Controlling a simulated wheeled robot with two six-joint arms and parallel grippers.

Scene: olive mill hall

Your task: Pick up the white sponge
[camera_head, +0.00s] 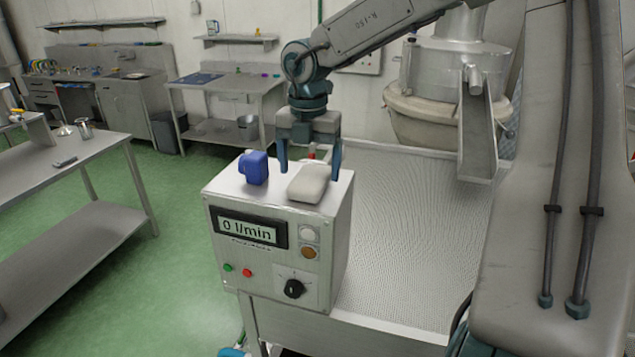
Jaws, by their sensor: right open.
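The white sponge (310,184) lies on top of a metal control box (230,192). My right gripper (309,172) points down over the box top, with its fingers apart. One finger is left of the sponge and the other is at its right far side. The fingers look close to the sponge, but I cannot tell whether they touch it or how far behind it they are. My left gripper is not in view.
A blue object (253,167) stands on the box just left of the sponge. A metal mesh bed (410,235) lies right of the box. Steel tables (70,160) stand at the left, with green floor (170,270) between.

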